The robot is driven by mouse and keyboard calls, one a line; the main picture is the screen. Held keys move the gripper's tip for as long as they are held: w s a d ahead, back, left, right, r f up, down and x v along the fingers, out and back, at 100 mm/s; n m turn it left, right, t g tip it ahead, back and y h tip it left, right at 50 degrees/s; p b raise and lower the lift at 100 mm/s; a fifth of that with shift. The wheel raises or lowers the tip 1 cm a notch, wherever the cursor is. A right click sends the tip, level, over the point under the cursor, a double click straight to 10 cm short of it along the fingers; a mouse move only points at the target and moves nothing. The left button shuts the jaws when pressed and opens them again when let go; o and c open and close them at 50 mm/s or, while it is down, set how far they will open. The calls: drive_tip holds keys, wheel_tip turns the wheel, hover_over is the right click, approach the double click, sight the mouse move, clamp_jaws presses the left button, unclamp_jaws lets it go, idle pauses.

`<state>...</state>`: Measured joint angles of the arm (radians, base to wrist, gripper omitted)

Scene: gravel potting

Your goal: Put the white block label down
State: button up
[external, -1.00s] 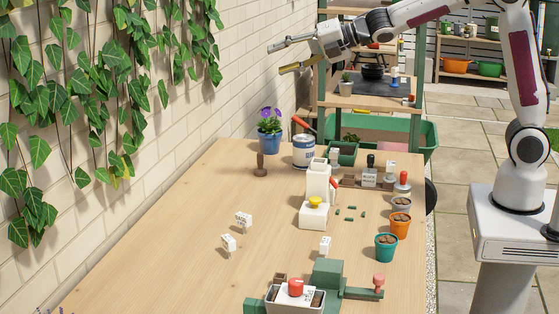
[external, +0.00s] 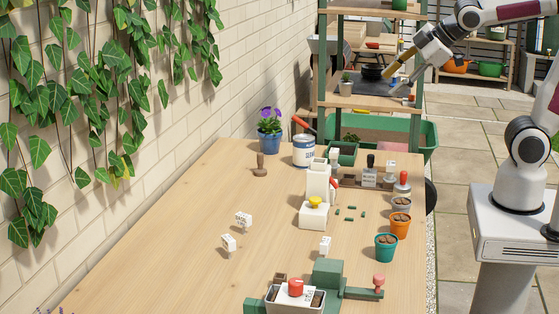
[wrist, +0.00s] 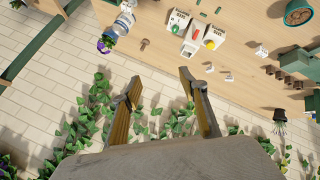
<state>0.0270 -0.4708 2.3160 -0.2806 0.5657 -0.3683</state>
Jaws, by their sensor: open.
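Several small white block labels stand on the wooden table: one (external: 243,220) left of centre, one (external: 229,244) just nearer the camera, and one (external: 325,246) to the right. Small white blocks also show in the wrist view (wrist: 262,51). I cannot tell which one the task means. My gripper (external: 392,86) is up high at the back right, well away from these labels, in front of the shelf unit. In the wrist view its two fingers (wrist: 160,75) are spread apart with nothing between them.
Teal (external: 386,248), orange (external: 400,226) and grey pots line the right edge. A blue pot with purple flowers (external: 269,130) and a tin (external: 304,152) stand at the back. The table's left front is clear.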

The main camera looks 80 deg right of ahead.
drive_tip(key=s+a+f+m+g+y, duration=0.1)
drive_tip(key=s+a+f+m, duration=0.1)
drive_tip(key=s, duration=0.5)
drive_tip(key=s+a+f+m+g+y, duration=0.1)
drive_tip(key=s+a+f+m+g, duration=0.1)
drive_tip(key=s, duration=0.5)
wheel_tip(320, 180, down, 2)
drive_tip(key=shift+s+a+f+m, duration=0.25)
drive_tip(key=shift+a+m, duration=0.2)
drive_tip(key=shift+m, duration=0.55)
drive_tip(key=shift+c, duration=1.4)
drive_tip(key=shift+w+r, duration=0.1)
